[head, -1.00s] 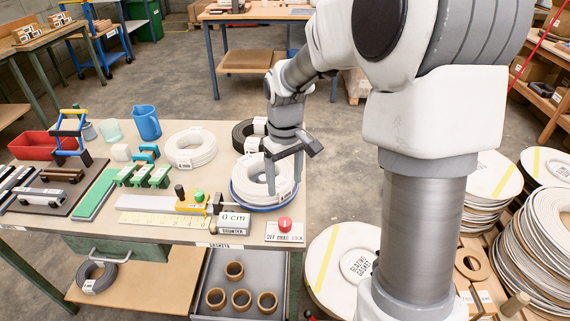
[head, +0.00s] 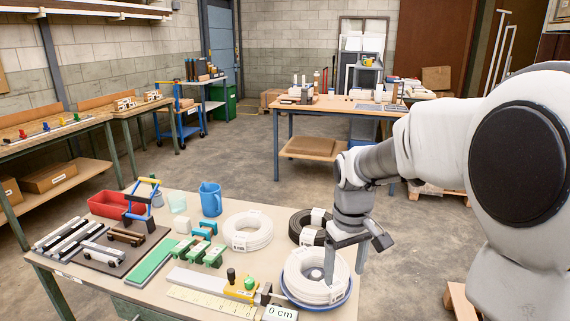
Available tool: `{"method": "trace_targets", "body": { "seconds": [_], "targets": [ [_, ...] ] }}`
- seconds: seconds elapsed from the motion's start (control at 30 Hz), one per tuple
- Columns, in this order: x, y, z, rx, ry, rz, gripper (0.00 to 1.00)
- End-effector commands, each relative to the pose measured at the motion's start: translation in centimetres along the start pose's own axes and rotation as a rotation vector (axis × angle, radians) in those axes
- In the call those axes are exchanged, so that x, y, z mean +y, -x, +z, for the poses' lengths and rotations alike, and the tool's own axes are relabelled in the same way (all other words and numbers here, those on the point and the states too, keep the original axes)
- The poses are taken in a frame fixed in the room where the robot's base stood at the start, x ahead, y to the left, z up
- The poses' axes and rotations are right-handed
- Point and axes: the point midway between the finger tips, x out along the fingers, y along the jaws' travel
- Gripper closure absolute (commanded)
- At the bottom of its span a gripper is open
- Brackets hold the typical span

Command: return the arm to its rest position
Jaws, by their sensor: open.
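My gripper (head: 346,262) is open in the head view and points down at the right end of the workbench (head: 225,207). Its fingers are over and beside a white coil (head: 302,277) that lies in a blue-rimmed dish (head: 318,306). One finger is in front of the coil's right side; I cannot tell whether it touches the coil. Nothing shows held between the fingers. My arm reaches in from the right side of the view, bent down at the wrist.
A black coil (head: 302,234) lies just behind my gripper, and another white coil (head: 246,246) lies to the left. A blue jug (head: 211,199), a red bin (head: 104,205) and a yellow measuring slide (head: 241,283) also stand on the bench. Another table (head: 345,108) stands behind, across open floor.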

Motion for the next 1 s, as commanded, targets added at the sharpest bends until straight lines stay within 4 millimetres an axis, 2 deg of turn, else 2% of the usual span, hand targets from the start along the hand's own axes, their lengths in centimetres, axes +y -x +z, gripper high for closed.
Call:
{"method": "trace_targets", "body": {
  "seconds": [0.03, 0.2, 0.5, 0.7, 0.8, 1.0],
  "targets": [
    [-0.3, 1.9, 0.8, 0.025, -0.013, 0.019, 0.24],
    [-1.4, 6.4, 4.1, 0.103, -0.078, 0.062, 0.24],
    [-3.4, 11.9, 10.4, 0.259, -0.197, 0.094, 0.24],
    [-4.7, 13.8, 14.3, 0.365, -0.271, 0.08, 0.24],
    [-5.2, 14.2, 15.6, 0.404, -0.297, 0.069, 0.24],
    [-5.7, 14.3, 16.9, 0.443, -0.324, 0.055, 0.24]
  ]
}}
